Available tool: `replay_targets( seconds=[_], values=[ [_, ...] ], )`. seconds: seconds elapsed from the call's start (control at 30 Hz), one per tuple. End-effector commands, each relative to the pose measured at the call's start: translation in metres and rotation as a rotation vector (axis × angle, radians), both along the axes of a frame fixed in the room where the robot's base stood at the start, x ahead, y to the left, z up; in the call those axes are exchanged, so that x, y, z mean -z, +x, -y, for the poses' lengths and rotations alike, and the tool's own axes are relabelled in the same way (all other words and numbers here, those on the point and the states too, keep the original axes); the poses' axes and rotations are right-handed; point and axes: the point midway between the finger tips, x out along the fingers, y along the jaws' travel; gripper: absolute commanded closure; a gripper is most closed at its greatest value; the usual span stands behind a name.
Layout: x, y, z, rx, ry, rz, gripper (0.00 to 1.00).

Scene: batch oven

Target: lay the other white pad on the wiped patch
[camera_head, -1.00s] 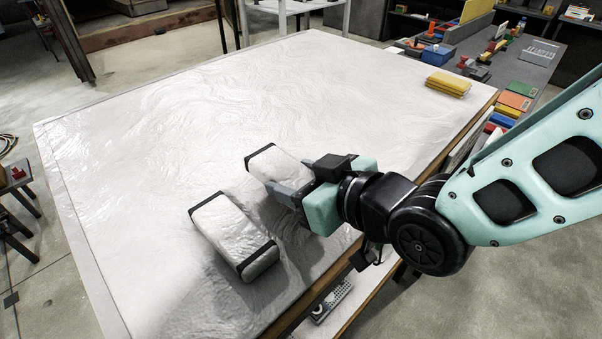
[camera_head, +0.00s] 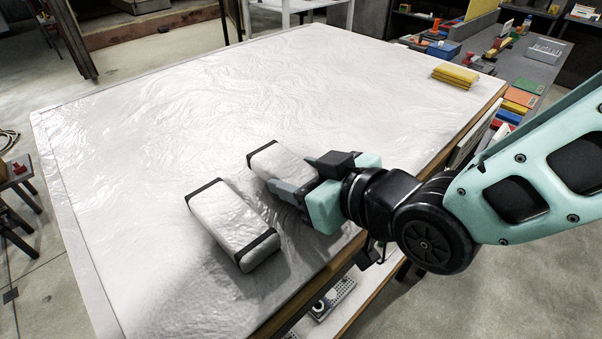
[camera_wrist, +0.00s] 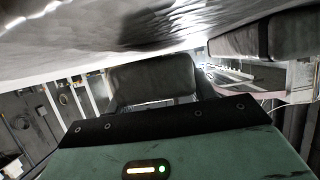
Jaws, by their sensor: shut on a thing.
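Two white pads with black end bands show in the head view. My gripper (camera_head: 300,187) is shut on the near right end of the farther pad (camera_head: 274,157), hiding that end. The held pad looks grey in the wrist view (camera_wrist: 152,76); whether it touches the sheet cannot be told. The other pad (camera_head: 229,220) lies on the white sheet, left of and nearer than the held one, with a narrow gap between them. It seems to show at upper right in the wrist view (camera_wrist: 290,36). I cannot make out clear edges of a wiped patch on the sheet.
The wrinkled white sheet (camera_head: 160,120) covers the table, with wide free room beyond the pads. Yellow books (camera_head: 455,75) lie at its far right corner. A grey shelf (camera_head: 545,52) with small items stands behind. A keypad-like object (camera_head: 335,296) lies below the table edge.

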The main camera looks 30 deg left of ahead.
Motion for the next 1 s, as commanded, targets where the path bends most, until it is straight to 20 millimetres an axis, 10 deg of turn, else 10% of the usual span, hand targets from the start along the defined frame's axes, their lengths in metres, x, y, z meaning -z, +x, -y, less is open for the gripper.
replay_targets(
  seconds=[0.9, 0.93, 1.0],
  values=[
    [0.013, 0.000, 0.000, 0.000, 0.000, 0.000, 0.67],
    [0.012, 0.000, 0.000, 0.000, 0.000, 0.000, 0.41],
    [0.012, 0.000, 0.000, 0.000, 0.000, 0.000, 0.21]
  ],
)
